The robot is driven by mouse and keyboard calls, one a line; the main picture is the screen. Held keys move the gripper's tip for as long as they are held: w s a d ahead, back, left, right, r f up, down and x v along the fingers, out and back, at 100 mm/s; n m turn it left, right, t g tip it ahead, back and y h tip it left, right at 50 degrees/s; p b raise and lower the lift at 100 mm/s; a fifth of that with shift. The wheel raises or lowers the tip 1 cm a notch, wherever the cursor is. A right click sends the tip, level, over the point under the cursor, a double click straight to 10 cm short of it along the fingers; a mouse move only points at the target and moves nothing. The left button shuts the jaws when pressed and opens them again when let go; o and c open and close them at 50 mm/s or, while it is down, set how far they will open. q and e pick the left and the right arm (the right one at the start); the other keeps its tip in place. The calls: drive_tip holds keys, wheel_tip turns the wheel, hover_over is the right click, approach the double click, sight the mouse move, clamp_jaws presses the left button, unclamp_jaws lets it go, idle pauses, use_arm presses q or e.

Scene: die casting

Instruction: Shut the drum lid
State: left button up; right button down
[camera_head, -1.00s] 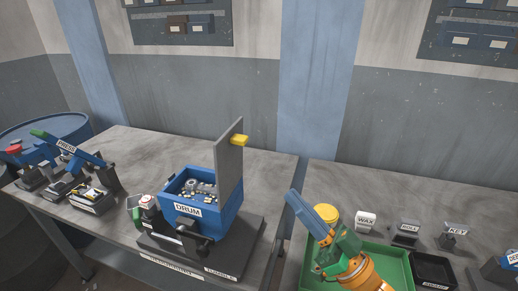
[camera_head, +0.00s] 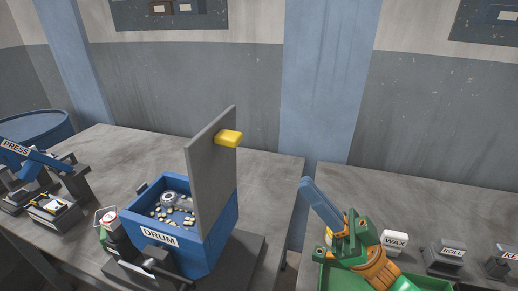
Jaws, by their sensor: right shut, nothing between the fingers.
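The blue drum (camera_head: 215,240), labelled DRUM, stands on a dark base on the left table. Its grey lid (camera_head: 212,165) stands upright along the right side of the box, so the drum is open. A yellow handle (camera_head: 229,138) sticks out from the lid's right face near the top. Inside the drum are a grey ring-shaped part and many small pale pieces. My right gripper (camera_head: 306,183) is shut and empty, to the right of the lid and lower than the handle, apart from both. My left gripper is not in view.
A PRESS (camera_head: 42,165) with a blue lever stands at the left. A green tray (camera_head: 333,278), a WAX block (camera_head: 394,242) and a ROLL block (camera_head: 444,256) are on the right table. A gap separates the tables. The table behind the drum is clear.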

drive_tip(key=w+a+r+p, duration=0.2)
drive_tip(key=a+r+p, duration=0.2)
drive_tip(key=a, duration=0.4)
drive_tip(key=shift+w+a+r, duration=0.15)
drive_tip(key=shift+w+r, duration=0.15)
drive_tip(key=shift+r, duration=0.3)
drive_tip(key=shift+r, duration=0.1)
